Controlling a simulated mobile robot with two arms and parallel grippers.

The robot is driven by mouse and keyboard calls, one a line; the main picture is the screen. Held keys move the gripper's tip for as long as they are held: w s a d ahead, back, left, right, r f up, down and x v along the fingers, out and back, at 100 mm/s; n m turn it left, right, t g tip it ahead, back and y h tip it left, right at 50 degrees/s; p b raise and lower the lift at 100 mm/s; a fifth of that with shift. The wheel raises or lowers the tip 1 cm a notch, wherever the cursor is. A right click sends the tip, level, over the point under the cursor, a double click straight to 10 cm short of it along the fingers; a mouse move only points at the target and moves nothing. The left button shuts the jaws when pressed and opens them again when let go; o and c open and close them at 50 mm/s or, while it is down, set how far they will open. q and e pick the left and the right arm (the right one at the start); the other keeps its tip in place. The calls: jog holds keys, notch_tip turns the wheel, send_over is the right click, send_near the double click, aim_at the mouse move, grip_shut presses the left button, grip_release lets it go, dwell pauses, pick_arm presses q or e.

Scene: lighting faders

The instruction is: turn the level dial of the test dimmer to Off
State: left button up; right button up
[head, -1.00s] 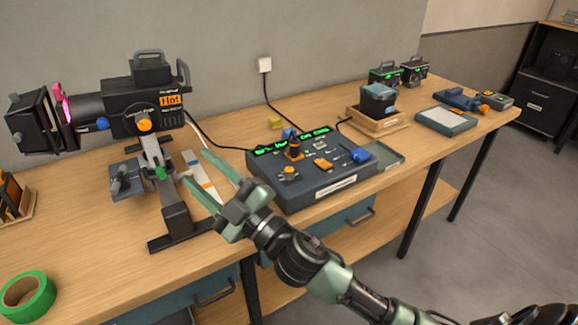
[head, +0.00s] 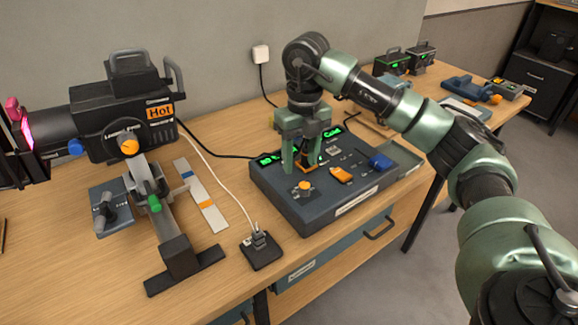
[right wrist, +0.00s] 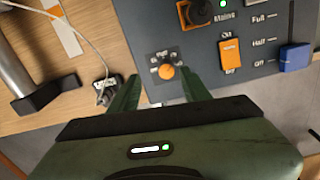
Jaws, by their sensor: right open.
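The grey-blue dimmer console (head: 330,208) stands on the bench, with lit green displays along its back. Its round dial with an orange centre (head: 305,187) is at the front left of the panel; it also shows in the right wrist view (right wrist: 167,72), with small labels around it. Where its pointer stands is too small to tell. My right gripper (head: 301,167) is open and points down over the console, close to the dial. In the right wrist view the dial appears between the two spread fingertips; I see no contact. My left gripper is not in view.
An orange switch (head: 341,174) and a blue slider knob (head: 381,161) are right of the dial. A black plug block (head: 262,250) with a white cord lies left of the console. A lamp marked Hot (head: 125,110) stands at left.

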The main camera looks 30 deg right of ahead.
aim_at(305, 185)
jog(key=shift+d, duration=0.5)
jog(key=f, duration=0.1)
jog(key=s+f, duration=0.1)
jog(key=f+p, duration=0.1)
jog(key=f, duration=0.1)
jog(key=shift+s+a+f, duration=0.1)
jog(key=shift+s, duration=0.25)
jog(key=shift+w+f, duration=0.15)
jog(key=shift+f, duration=0.4)
jog(key=shift+w+f, duration=0.15)
jog(key=shift+f, duration=0.35)
jog(key=shift+s+f, duration=0.1)
jog(key=shift+f, duration=0.15)
jog(key=c, duration=0.9)
grip_shut()
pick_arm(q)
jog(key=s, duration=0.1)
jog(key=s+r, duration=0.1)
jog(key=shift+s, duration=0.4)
